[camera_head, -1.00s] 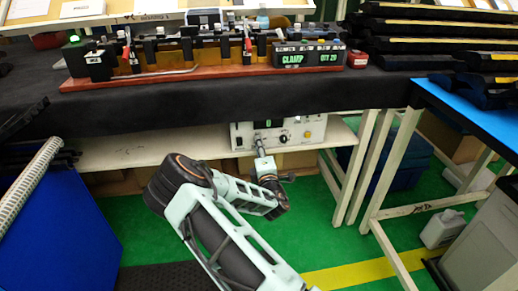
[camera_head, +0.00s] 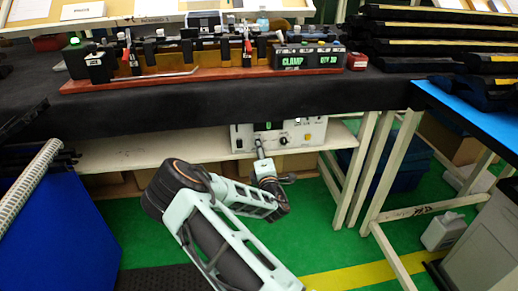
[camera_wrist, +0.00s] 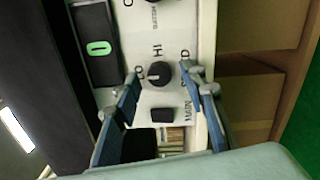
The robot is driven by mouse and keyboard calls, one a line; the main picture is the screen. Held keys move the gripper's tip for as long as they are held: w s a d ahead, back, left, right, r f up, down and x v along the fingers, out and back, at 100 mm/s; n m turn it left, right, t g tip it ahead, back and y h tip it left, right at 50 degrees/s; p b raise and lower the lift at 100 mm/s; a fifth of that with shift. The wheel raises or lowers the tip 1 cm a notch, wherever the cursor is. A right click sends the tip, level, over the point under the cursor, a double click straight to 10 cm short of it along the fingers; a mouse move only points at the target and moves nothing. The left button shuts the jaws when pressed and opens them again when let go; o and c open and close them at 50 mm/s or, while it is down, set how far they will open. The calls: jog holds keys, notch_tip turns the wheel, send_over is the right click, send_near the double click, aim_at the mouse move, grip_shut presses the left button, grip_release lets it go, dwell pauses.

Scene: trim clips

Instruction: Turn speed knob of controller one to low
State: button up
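The controller (camera_head: 243,138) is a pale box on the shelf under the table, with a dark display and small controls on its front. In the wrist view its panel (camera_wrist: 178,18) appears turned sideways, with a green "0" on the display (camera_wrist: 98,47). A round black knob (camera_wrist: 160,74) has "HI" printed beside it and a small light pointer mark. My gripper (camera_wrist: 163,76) is open, with one blue-grey finger on each side of this knob. Gaps show between fingertips and knob. In the head view my gripper (camera_head: 261,152) is in front of the controller.
A black rectangular switch (camera_wrist: 162,115) sits beside the knob, between the fingers. Another black knob (camera_wrist: 128,2) is cut off at the top edge. The table edge (camera_head: 200,117) overhangs the shelf. White table legs (camera_head: 357,165) stand to the right.

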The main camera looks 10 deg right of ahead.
jog(key=s, duration=1.2)
jog(key=shift+f, duration=0.15)
